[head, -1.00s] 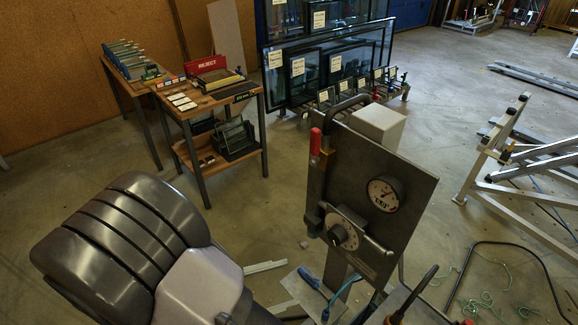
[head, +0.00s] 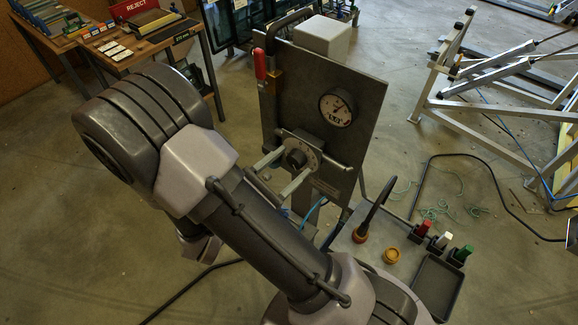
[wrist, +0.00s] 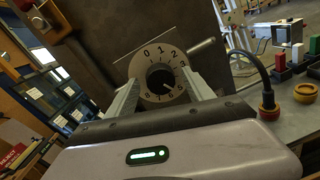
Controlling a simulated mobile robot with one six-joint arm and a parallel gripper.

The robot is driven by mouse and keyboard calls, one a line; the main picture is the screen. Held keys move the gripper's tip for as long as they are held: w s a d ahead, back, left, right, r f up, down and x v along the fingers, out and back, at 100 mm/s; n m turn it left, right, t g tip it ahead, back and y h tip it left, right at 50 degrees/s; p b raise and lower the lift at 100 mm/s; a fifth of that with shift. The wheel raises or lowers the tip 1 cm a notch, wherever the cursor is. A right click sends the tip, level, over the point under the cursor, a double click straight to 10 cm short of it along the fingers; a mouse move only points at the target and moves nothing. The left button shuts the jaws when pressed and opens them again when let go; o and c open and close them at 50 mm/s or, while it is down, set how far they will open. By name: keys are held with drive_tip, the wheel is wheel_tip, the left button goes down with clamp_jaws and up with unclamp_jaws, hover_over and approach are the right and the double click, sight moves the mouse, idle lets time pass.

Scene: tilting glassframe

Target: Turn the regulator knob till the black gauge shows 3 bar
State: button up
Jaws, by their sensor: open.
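The regulator knob (head: 296,158) is dark and round, on a pale numbered dial on a grey upright panel (head: 350,75). In the wrist view the knob (wrist: 160,79) shows dead ahead, ringed by digits, with a small light mark at its lower right. My gripper (head: 291,164) is open, its two pale fingers reaching towards the dial on either side of the knob. I cannot tell whether they touch it.
A red-handled lever (head: 260,65) stands at the panel's left edge. Below right is a bench with a yellow-orange button (head: 391,256), a black cable, and red, white and green blocks. Metal frames stand at the right.

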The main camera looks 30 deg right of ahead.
drive_tip(key=shift+d, duration=0.1)
clamp_jaws()
drive_tip(key=shift+r+n+p, duration=0.15)
drive_tip(key=shift+n+p, duration=0.15)
drive_tip(key=shift+p, duration=0.35)
drive_tip(key=shift+r+n+p, duration=0.1)
drive_tip(key=shift+n+p, duration=0.6)
drive_tip(key=shift+p, duration=0.35)
drive_tip(key=n+p, duration=0.2)
drive_tip(key=p, duration=0.1)
drive_tip(key=shift+n+p, duration=0.3)
drive_tip(key=n+p, duration=0.3)
drive_tip(key=shift+n, duration=0.3)
drive_tip(key=shift+w+f+n+t+p, duration=0.1)
drive_tip(key=shift+f+n+t+p, duration=0.1)
drive_tip(key=shift+n+p, duration=0.6)
drive_tip(key=shift+f+n+t+p, duration=0.15)
drive_tip(key=shift+n+p, duration=0.25)
drive_tip(key=shift+n, duration=0.7)
